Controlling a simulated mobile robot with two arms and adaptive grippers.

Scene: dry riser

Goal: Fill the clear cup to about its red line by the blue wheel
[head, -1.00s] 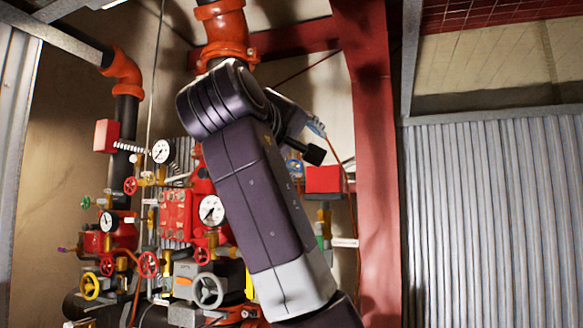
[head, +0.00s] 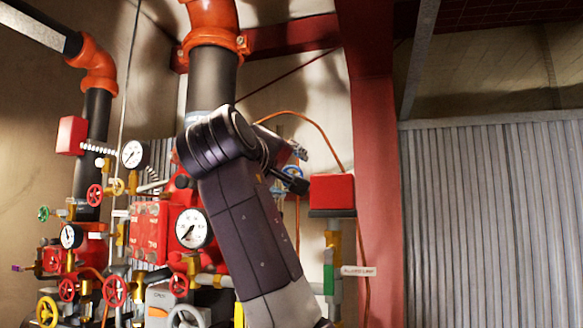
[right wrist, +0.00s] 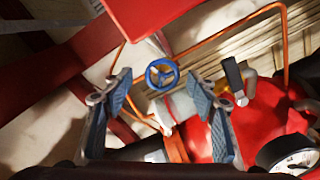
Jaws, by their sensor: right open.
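The blue wheel (right wrist: 162,75) is a small spoked handwheel in the right wrist view. It lies ahead of my right gripper (right wrist: 160,88), between its two spread fingertips in the picture. The gripper is open and empty, and I cannot tell whether it touches the wheel. In the head view, a bit of the blue wheel (head: 293,172) shows behind my right gripper (head: 300,167), left of a red box. My own right arm hides much around it. I cannot make out the clear cup or its red line. My left gripper is not in view.
The red box (head: 332,191) stands close to the right of the wheel, with an orange tube (head: 310,121) arching above. Red valve bodies, gauges (head: 193,228) and other handwheels crowd the left. A red column (head: 368,150) and corrugated panel (head: 490,220) stand right.

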